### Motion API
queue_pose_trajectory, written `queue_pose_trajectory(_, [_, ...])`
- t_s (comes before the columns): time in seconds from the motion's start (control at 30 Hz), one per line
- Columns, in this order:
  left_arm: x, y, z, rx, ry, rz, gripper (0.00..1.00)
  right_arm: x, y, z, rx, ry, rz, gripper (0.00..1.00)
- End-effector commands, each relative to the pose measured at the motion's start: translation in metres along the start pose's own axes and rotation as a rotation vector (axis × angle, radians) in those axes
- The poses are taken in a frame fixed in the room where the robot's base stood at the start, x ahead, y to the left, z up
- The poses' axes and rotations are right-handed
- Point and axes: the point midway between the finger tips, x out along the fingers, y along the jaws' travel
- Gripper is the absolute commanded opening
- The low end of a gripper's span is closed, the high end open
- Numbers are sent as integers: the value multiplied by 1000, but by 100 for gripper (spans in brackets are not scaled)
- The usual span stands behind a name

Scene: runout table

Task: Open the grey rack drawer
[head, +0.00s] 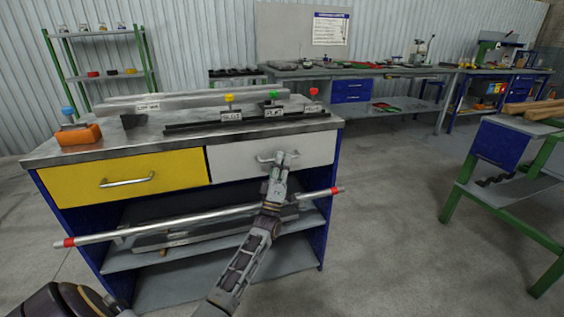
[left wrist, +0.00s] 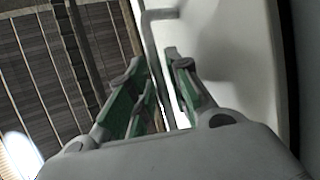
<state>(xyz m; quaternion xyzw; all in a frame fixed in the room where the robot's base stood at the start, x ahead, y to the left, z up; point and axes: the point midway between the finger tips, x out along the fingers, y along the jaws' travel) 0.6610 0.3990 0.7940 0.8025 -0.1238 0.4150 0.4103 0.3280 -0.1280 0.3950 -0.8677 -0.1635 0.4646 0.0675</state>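The grey rack drawer (head: 240,160) is the pale front at the right of the workbench, under its top. It looks shut, level with the yellow drawer beside it. Its metal bar handle (head: 265,158) is partly hidden by my left gripper (head: 281,160). In the left wrist view, the green-padded fingers of the left gripper (left wrist: 162,65) stand apart, with the handle bar (left wrist: 152,38) running between them. A gap shows beside the bar, so the fingers look open around it; contact cannot be told. My right gripper is not in view.
The yellow drawer (head: 125,178) is to the left. A long rod with red ends (head: 160,225) crosses the bench front below the drawers, passing by my left arm. Stops with coloured knobs and an orange block (head: 78,134) are on the bench top.

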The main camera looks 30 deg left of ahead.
Motion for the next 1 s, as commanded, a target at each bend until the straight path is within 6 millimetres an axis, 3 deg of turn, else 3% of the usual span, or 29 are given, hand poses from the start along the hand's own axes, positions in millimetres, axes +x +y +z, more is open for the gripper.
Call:
queue_pose_trajectory(0.43, [7,0,0,0,0,0,19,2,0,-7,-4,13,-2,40])
queue_pose_trajectory(0.6, [7,0,0,0,0,0,0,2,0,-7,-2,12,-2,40])
queue_pose_trajectory(1.0, [6,0,0,0,0,0,0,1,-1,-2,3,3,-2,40])
